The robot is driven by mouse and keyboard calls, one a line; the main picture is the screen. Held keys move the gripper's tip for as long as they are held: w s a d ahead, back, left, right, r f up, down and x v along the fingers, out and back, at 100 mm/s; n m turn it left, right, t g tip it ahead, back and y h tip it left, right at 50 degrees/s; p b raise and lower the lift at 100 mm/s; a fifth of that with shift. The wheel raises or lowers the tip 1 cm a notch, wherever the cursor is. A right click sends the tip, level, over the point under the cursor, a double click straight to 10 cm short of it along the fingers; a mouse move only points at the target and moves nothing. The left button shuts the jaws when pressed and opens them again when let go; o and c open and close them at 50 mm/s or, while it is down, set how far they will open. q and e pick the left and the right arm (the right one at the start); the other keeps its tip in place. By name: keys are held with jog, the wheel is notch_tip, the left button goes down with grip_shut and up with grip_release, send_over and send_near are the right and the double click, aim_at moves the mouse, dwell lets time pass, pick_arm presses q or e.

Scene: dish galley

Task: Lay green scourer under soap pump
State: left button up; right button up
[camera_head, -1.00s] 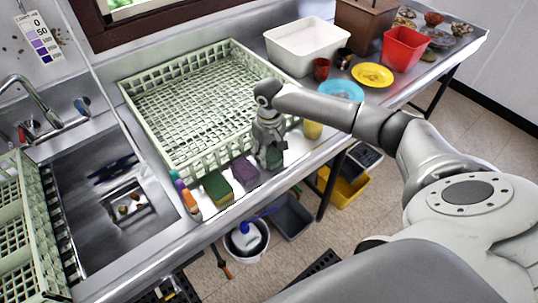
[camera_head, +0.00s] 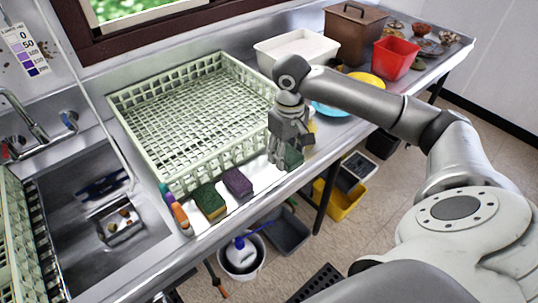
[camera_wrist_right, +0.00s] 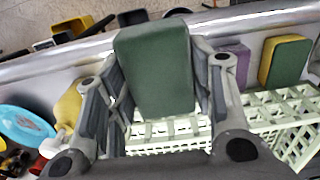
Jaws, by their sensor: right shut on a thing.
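The green scourer (camera_wrist_right: 157,70) is a dark green block between the fingers of my right gripper (camera_wrist_right: 165,85) in the wrist view. In the head view, my right gripper (camera_head: 288,155) is at the counter's front edge, right of the dish rack, shut on the scourer (camera_head: 294,158), which is partly hidden by the fingers. Whether the scourer touches the counter is unclear. I cannot make out a soap pump for certain; a yellow item (camera_wrist_right: 68,107) stands beside the gripper, mostly hidden in the head view. My left gripper is not in view.
A purple sponge (camera_head: 238,182), a green-and-yellow sponge (camera_head: 210,202) and small coloured bottles (camera_head: 177,212) line the front edge. The pale green rack (camera_head: 180,180) stands behind them. A blue plate (camera_head: 333,109) and white tub (camera_head: 262,52) are further right. The sink (camera_head: 75,250) is left.

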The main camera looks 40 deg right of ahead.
jog(key=s+d+r+b, duration=0.1)
jog(key=s+d+r, duration=0.15)
jog(key=s, duration=0.35)
jog(key=s+a+f+m, duration=0.1)
jog(key=a, duration=1.7)
jog(key=shift+a, duration=0.1)
